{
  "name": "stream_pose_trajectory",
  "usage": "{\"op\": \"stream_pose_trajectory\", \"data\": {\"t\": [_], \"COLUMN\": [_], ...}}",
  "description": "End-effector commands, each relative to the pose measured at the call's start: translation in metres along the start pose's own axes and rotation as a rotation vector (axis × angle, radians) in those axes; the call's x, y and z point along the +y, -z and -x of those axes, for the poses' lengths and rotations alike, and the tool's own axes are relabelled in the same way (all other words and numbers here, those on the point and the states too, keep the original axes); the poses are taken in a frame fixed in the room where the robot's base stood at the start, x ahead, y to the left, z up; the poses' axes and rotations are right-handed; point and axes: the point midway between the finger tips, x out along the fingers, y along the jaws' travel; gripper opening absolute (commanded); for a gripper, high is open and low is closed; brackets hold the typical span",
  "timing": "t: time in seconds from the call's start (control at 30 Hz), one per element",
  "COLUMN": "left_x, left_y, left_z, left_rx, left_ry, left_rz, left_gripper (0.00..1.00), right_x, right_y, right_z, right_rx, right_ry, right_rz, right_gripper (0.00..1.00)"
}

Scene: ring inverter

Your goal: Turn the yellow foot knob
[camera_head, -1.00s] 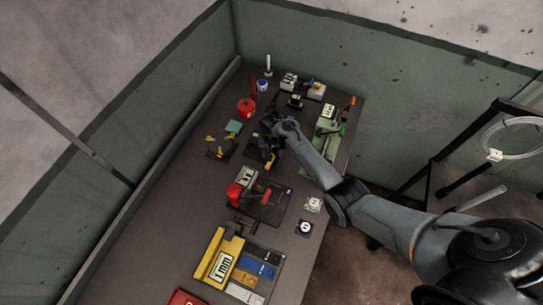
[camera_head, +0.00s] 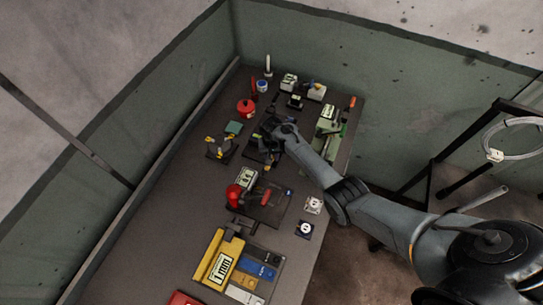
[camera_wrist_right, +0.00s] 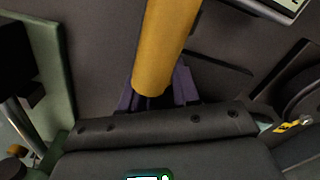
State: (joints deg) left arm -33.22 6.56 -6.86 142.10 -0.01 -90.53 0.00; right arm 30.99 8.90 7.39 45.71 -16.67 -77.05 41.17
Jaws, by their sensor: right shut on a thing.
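A smooth yellow cylinder (camera_wrist_right: 162,45), which looks like the yellow foot knob, runs down from the top edge of the right wrist view. Its lower end sits between the dark purple fingers of my right gripper (camera_wrist_right: 158,96), which is shut on it. In the head view my right gripper (camera_head: 270,148) is low over a dark fixture in the middle of the table. My own wrist hides most of that fixture there, and the knob is too small to make out clearly. My left gripper is not in view.
The grey table (camera_head: 170,200) is clear along its left side. A red-handled fixture (camera_head: 235,195) and a yellow block (camera_head: 221,260) stand nearer the front.

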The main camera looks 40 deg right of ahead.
Motion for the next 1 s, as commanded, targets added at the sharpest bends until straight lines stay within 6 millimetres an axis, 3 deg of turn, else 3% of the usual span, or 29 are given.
{"op": "stream_pose_trajectory", "data": {"t": [0.17, 0.5, 0.8, 0.83, 1.0], "left_x": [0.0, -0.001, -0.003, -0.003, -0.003], "left_y": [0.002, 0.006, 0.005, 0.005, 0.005], "left_z": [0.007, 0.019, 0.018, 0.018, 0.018], "left_rx": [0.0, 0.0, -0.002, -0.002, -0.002], "left_ry": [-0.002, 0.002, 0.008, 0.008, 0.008], "left_rz": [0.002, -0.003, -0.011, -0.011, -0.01], "left_gripper": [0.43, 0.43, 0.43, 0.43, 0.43], "right_x": [-0.001, -0.002, -0.002, -0.002, -0.002], "right_y": [-0.001, 0.0, 0.0, 0.0, 0.0], "right_z": [0.003, 0.001, 0.0, 0.0, 0.0], "right_rx": [-0.003, -0.003, -0.002, -0.002, -0.002], "right_ry": [0.001, 0.001, 0.0, 0.0, 0.0], "right_rz": [-0.062, -0.355, -0.366, -0.366, -0.365], "right_gripper": [0.0, 0.0, 0.0, 0.34, 0.56]}}
